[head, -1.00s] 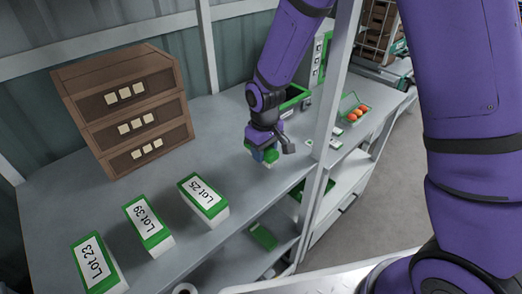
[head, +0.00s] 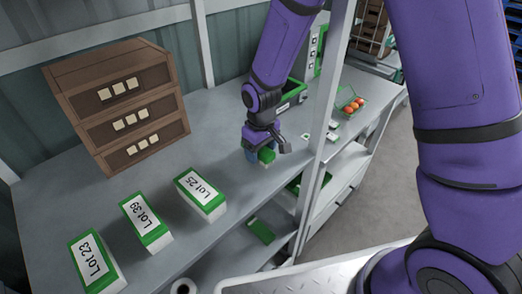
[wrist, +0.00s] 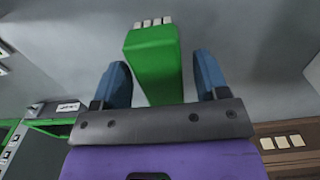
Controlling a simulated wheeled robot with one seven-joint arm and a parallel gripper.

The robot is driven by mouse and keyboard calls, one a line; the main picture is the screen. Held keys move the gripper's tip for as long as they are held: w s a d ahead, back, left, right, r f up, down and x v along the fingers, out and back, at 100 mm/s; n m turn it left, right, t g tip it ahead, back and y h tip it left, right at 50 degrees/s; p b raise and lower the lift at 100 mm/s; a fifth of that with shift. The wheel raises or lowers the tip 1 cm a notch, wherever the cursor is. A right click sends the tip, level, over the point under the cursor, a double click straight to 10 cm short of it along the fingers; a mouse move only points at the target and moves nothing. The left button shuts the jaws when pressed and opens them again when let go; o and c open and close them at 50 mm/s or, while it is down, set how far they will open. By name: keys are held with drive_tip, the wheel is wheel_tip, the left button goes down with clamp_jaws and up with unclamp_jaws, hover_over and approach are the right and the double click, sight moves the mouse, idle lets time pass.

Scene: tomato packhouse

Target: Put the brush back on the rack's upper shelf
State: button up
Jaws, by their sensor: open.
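The brush (wrist: 153,62) is a green block with a row of white bristles at its far end. In the wrist view it lies between the two blue fingers of my gripper (wrist: 160,80), with a gap on each side. My gripper is open. In the head view my gripper (head: 259,158) is low over the rack's upper shelf (head: 228,132), and the brush's green part (head: 267,155) shows beside the fingers. The brush appears to be at the shelf surface, but its contact there is hard to tell.
Green-and-white boxes labelled Lot 25 (head: 200,192), Lot 39 (head: 146,223) and Lot 23 (head: 97,263) stand left of my gripper. A brown drawer unit (head: 120,105) stands behind them. A white rack post (head: 322,130) is close on the right. A lower shelf (head: 238,252) lies below.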

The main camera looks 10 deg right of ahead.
wheel_tip(320, 180, up, 12)
drive_tip(key=s+d+r+m+t, duration=0.1)
drive_tip(key=s+d+r+m, duration=0.15)
drive_tip(key=d+r, duration=0.35)
drive_tip(key=s+d+r+m+t, duration=0.1)
drive_tip(key=s+d+r, duration=0.35)
drive_tip(key=r, duration=0.35)
drive_tip(key=s+d+r+m+t, duration=0.1)
drive_tip(key=s+d+r, duration=0.2)
drive_tip(key=s, duration=0.4)
drive_tip(key=s+d+r+m+t, duration=0.2)
drive_tip(key=s+d+r, duration=0.1)
drive_tip(key=s+d, duration=0.3)
drive_tip(key=shift+s+r, duration=0.3)
drive_tip(key=shift+s, duration=1)
drive_tip(key=shift+d, duration=0.1)
